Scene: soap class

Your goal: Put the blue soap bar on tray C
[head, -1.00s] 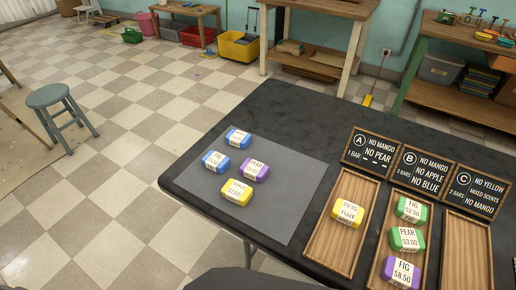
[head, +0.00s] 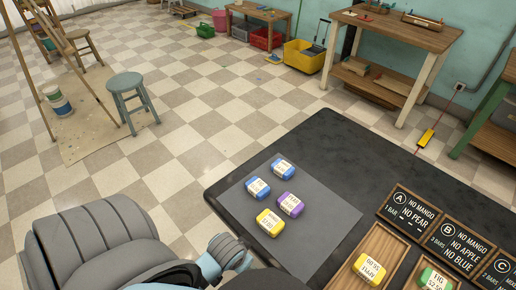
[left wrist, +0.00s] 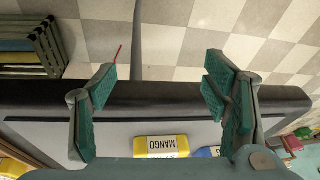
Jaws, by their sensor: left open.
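Two blue soap bars, a farther one (head: 283,169) and a nearer one (head: 257,188), lie on the grey mat (head: 318,232) on the dark table. My left gripper (left wrist: 159,86) is open and empty in the left wrist view, over the table's edge. Beyond its fingers that view shows a yellow soap bar (left wrist: 160,142) labelled MANGO and part of a blue bar (left wrist: 205,153), partly hidden by a finger. My left arm is at the bottom left of the head view. The sign for tray C (head: 503,268) is cut off at the right edge; tray C itself is out of view.
A purple bar (head: 290,205) lies close beside the nearer blue bar, with a yellow bar (head: 270,222) in front. Tray A (head: 384,243) holds a yellow bar (head: 369,268). A green bar (head: 434,281) shows by sign B. The table's far part is clear.

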